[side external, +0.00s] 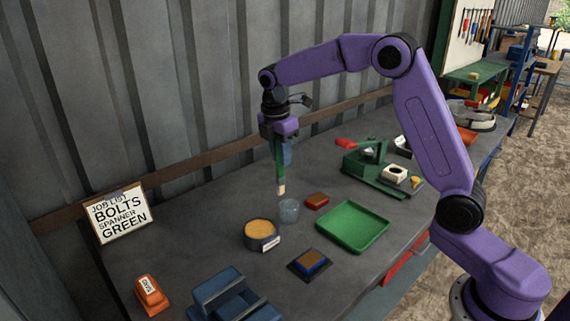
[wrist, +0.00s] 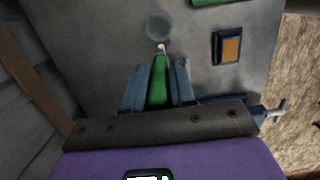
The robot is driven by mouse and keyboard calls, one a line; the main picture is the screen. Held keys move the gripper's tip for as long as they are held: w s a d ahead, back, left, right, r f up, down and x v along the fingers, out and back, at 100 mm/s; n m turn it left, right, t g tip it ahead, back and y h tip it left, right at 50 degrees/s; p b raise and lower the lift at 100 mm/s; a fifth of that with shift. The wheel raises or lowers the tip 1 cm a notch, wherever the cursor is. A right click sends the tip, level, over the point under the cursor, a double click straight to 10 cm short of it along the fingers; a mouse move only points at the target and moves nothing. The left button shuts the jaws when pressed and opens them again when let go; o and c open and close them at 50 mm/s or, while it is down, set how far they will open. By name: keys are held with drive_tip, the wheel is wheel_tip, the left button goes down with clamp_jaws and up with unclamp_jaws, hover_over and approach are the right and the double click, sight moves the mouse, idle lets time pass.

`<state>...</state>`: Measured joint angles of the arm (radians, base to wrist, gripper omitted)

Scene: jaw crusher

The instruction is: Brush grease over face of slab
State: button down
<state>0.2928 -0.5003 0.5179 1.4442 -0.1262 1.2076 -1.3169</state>
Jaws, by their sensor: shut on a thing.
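My gripper (side external: 283,153) is shut on the green handle of a brush, which hangs upright with its pale tip (side external: 281,188) downward. The wrist view shows the green handle (wrist: 158,92) between my blue fingers. A round tin (side external: 262,236) with an orange-yellow filling, possibly the grease, stands left of the cup. An orange-brown slab with blue edges (side external: 312,261) lies on a dark base in front; it also shows in the wrist view (wrist: 231,48).
A green tray (side external: 353,227) lies right of the cup, with a red-brown block (side external: 317,201) between them. A green machine (side external: 375,170) stands behind. A blue holder (side external: 230,297), an orange block (side external: 150,294) and a sign (side external: 119,213) are at left. The wall backs the bench.

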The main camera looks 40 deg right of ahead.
drive_tip(key=s+a, duration=0.1)
drive_tip(key=a, duration=0.8)
drive_tip(key=shift+d+f, duration=0.15)
drive_tip(key=shift+f, duration=3.3)
wheel_tip(320, 180, up, 7)
idle(0.7)
idle(0.4)
